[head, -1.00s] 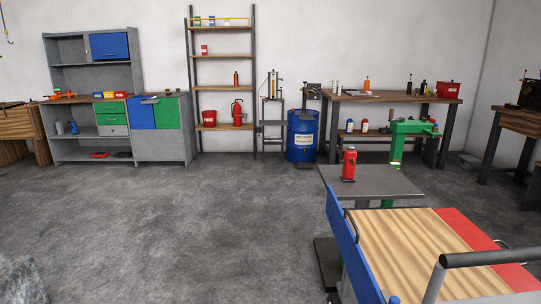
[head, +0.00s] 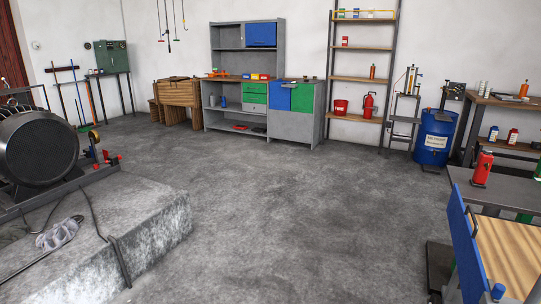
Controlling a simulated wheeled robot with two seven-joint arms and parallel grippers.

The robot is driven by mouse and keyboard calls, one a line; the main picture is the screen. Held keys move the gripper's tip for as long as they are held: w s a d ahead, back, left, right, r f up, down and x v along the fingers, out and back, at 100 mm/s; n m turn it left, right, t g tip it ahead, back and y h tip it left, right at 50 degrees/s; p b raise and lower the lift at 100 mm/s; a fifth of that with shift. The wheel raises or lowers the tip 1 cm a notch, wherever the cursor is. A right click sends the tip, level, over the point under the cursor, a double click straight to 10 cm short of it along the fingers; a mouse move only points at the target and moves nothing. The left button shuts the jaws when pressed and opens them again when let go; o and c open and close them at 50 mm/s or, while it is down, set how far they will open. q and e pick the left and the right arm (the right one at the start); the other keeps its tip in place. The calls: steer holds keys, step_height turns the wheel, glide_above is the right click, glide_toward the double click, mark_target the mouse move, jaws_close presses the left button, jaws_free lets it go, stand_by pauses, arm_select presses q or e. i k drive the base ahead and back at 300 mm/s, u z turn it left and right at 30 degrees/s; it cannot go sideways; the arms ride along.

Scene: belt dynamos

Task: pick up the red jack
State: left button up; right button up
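The red jack (head: 482,168), a red bottle-shaped body with a dark base, stands upright on a dark grey table (head: 464,182) at the right of the head view. Nothing touches it from the side. Neither of my grippers shows in the head view.
A wood-topped cart with a blue side panel (head: 465,243) stands in front of that table. A large dark motor (head: 40,147) sits on a concrete block (head: 150,222) at the left. A blue drum (head: 433,138) and shelves line the back wall. The middle floor (head: 290,210) is clear.

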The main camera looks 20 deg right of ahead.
mark_target(479, 177)
steer(key=z, duration=0.35)
steer(key=i, duration=2.95)
steer(key=z, duration=0.95)
steer(key=i, duration=2.25)
steer(key=z, duration=2.3)
steer(key=i, duration=1.05)
steer(key=z, duration=0.85)
